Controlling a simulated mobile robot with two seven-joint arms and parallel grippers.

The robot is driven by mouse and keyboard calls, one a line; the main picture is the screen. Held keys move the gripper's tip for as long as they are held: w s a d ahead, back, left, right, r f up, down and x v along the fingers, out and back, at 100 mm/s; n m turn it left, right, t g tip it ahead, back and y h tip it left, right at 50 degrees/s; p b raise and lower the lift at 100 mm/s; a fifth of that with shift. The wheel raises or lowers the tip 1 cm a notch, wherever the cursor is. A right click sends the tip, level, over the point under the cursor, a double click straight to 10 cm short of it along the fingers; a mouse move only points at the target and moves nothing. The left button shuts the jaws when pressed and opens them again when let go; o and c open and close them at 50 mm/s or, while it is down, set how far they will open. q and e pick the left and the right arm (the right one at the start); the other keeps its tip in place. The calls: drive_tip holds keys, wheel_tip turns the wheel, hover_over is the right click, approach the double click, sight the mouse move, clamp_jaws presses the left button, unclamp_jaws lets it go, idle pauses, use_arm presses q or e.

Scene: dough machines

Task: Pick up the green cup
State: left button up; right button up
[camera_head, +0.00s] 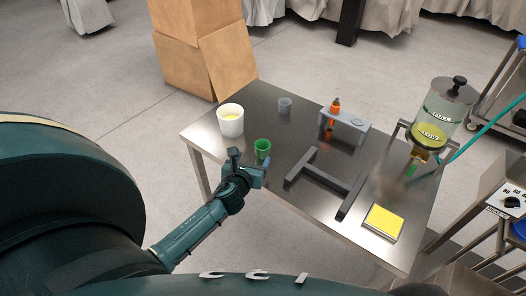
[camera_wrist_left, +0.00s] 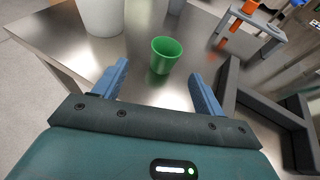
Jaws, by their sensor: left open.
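The green cup (camera_head: 262,148) stands upright on the metal table (camera_head: 214,140), near its left front edge. My left gripper (camera_head: 252,163) is just in front of the cup in the head view. In the left wrist view the green cup (camera_wrist_left: 166,54) stands a little beyond the gap between the blue fingertips of my left gripper (camera_wrist_left: 159,78). The fingers are spread apart with nothing between them. The cup looks empty. My right gripper is not in view.
A grey cup (camera_head: 285,106) is farther back. A holder with an orange tool (camera_head: 345,122), a dark H-shaped frame (camera_head: 326,180), a yellow pad (camera_head: 383,221) and a dispenser (camera_head: 437,115) lie to the right.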

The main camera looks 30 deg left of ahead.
sight(264, 142)
use_arm(q)
drive_tip(key=shift+x, duration=1.2)
drive_tip(key=x, duration=0.3)
drive_tip(key=b+x, duration=0.1)
drive_tip(key=x, duration=0.1)
drive_tip(key=shift+w+d+r, duration=0.35)
drive_tip(key=shift+w, duration=0.2)
drive_tip(key=shift+c, duration=0.5)
drive_tip(key=c, duration=1)
